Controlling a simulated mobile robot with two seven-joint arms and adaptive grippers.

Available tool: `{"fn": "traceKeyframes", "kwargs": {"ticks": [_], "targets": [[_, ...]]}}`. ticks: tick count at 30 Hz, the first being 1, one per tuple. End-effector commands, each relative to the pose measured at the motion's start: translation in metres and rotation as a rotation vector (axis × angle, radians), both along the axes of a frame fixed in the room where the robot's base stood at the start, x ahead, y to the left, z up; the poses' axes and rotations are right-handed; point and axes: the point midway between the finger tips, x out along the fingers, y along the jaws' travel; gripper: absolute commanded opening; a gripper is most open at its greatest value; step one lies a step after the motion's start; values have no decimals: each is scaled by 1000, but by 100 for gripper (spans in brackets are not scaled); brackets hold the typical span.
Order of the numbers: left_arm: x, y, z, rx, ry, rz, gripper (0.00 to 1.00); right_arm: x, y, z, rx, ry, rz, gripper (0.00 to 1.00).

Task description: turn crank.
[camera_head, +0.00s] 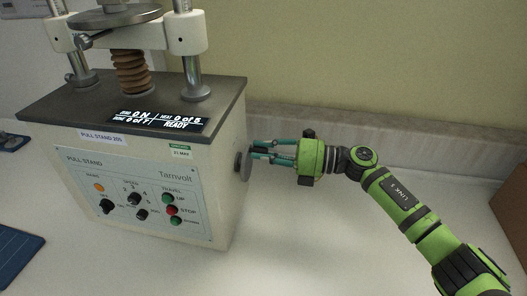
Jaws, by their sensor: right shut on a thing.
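The tester (190,169), a white box labelled "PULL STAND" and "Tamvolt", stands on the left of the bench. A round grey disc (241,167), the hub of the crank, sits on its right side face. My right gripper (256,150) comes in from the right with its teal fingers at the disc, shut on a small dark part that looks like the crank's handle. The fingers partly hide that part. My left gripper is not in view.
Steel columns (194,75) and a round plate (112,17) rise above the tester. A blue mat (15,262) lies at the lower left. A brown box (511,207) stands at the right edge. The white bench (320,245) in front of my right arm is clear.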

Motion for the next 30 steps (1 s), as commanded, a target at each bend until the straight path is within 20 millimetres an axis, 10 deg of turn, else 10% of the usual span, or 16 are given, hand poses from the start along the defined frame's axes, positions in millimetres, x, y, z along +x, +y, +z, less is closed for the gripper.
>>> {"fn": "traceKeyframes", "kwargs": {"ticks": [30], "targets": [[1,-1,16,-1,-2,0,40,20,-3,-15,152,763,1,0]]}}
